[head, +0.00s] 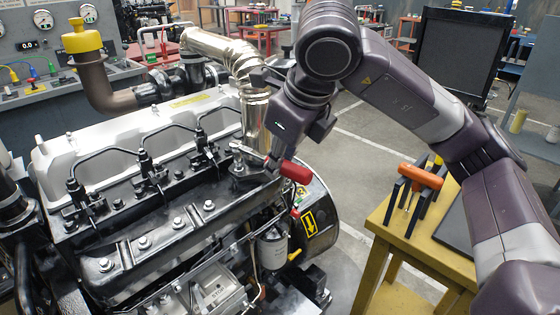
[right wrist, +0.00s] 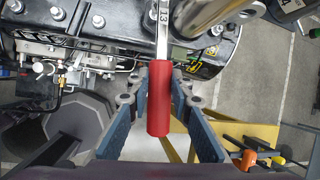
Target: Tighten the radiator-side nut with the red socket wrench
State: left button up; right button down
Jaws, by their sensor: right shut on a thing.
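The red socket wrench has a red handle (head: 296,172) and a chrome shaft marked 13, seen in the right wrist view (right wrist: 163,35). My right gripper (head: 275,166) is shut on the red handle, with one dark finger on each side in the right wrist view (right wrist: 159,88). The wrench lies across the engine top, its chrome head (head: 238,150) over a dark fitting near the base of the silver pipe. Whether it sits on a nut cannot be told. Several bright nuts (head: 209,205) show along the engine (head: 150,215). My left gripper is not in view.
The silver exhaust pipe (head: 256,112) rises close beside my right gripper. A yellow table (head: 428,262) at the right holds a black rack (head: 393,203) with an orange-handled tool (head: 420,176). A gauge panel (head: 40,60) stands behind left. Floor is clear between engine and table.

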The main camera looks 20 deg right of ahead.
jog(key=shift+r+p, duration=2.25)
jog(key=shift+r, duration=1.25)
jog(key=shift+f, duration=0.1)
